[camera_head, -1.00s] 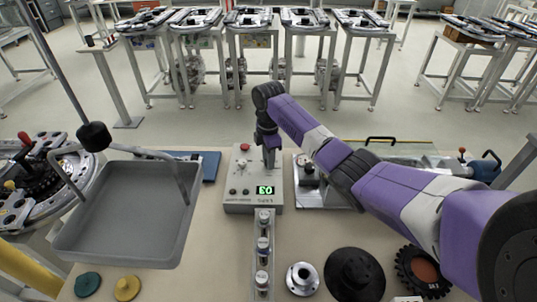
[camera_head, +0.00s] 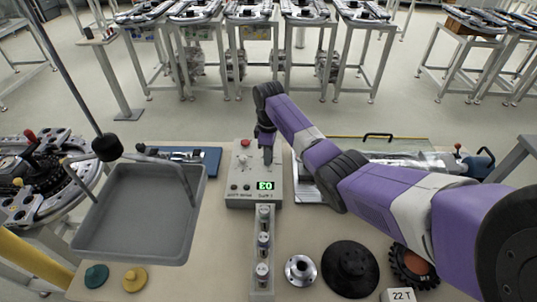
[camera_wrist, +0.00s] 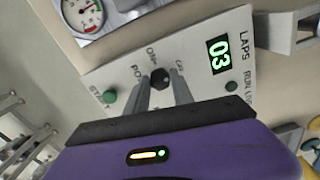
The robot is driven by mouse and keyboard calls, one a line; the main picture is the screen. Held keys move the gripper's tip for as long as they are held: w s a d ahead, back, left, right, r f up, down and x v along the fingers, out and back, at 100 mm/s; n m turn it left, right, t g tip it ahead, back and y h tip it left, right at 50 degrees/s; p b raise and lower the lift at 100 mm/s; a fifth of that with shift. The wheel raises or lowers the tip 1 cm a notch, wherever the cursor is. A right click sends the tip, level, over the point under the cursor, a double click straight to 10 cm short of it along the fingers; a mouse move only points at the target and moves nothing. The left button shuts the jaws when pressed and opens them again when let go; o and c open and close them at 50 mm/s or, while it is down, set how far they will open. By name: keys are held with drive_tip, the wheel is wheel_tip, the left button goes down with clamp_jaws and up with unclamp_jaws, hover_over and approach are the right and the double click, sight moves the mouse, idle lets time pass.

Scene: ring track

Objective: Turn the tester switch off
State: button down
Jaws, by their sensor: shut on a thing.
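The tester (camera_head: 240,200) is a grey box on the table in the head view, with its lit green display (camera_head: 265,185) reading 03. It also shows in the wrist view (camera_wrist: 205,80), with ON, OFF and LAPS labels. The power switch (camera_wrist: 160,77) is a round black knob beside the ON and OFF labels; I cannot tell which it points to. My gripper (camera_wrist: 163,84) has its two fingers on either side of the knob and is shut on it. In the head view my gripper (camera_head: 267,158) points down at the box, hiding the switch.
A red button (camera_head: 245,143) sits on the box's top. A grey tray (camera_head: 85,235) stands left and a blue mat (camera_head: 212,160) behind it. A metal post row (camera_head: 264,290), metal flange (camera_head: 300,270) and black disc (camera_head: 350,268) lie in front. A gauge (camera_wrist: 84,12) is beside the box.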

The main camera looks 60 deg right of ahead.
idle(0.3)
drive_tip(key=c, duration=1.1)
unclamp_jaws()
drive_tip(key=shift+r, duration=0.1)
wheel_tip(320, 180, up, 8)
drive_tip(key=shift+f+b, duration=0.15)
drive_tip(key=shift+b, duration=0.55)
drive_tip(key=shift+s, duration=0.1)
